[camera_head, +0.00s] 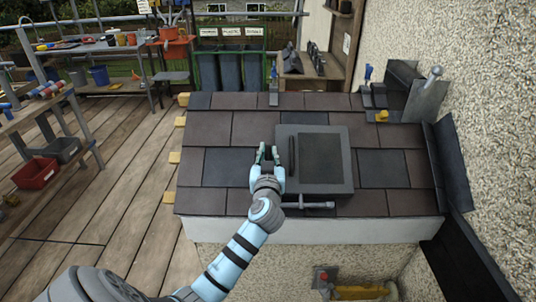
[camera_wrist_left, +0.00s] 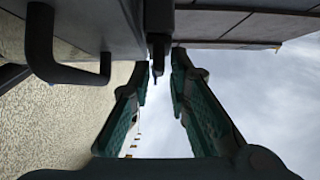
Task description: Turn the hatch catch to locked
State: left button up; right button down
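The dark grey roof hatch (camera_head: 342,182) lies closed on the tiled slope, with a black bar handle (camera_head: 292,155) along its left side. My left gripper (camera_head: 267,153) is at the hatch's left edge, beside the handle. In the left wrist view the gripper (camera_wrist_left: 163,80) has its two green-padded fingers apart. A small dark part, which looks like the hatch catch (camera_wrist_left: 159,45), hangs at the fingertips, roughly between them; I cannot tell whether they touch it. The U-shaped handle (camera_wrist_left: 68,76) shows to its left. In the head view the catch is hidden or too small to make out. My right gripper is out of view.
Slate tiles (camera_head: 231,167) surround the hatch. A grey bar-like tool (camera_head: 308,205) shows below the hatch. Flashing and small tools (camera_head: 382,116) are at the upper right, by the rough wall (camera_head: 500,120). Benches and bins stand behind and left; the left deck has free floor.

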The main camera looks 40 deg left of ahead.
pick_arm(q)
grip_shut()
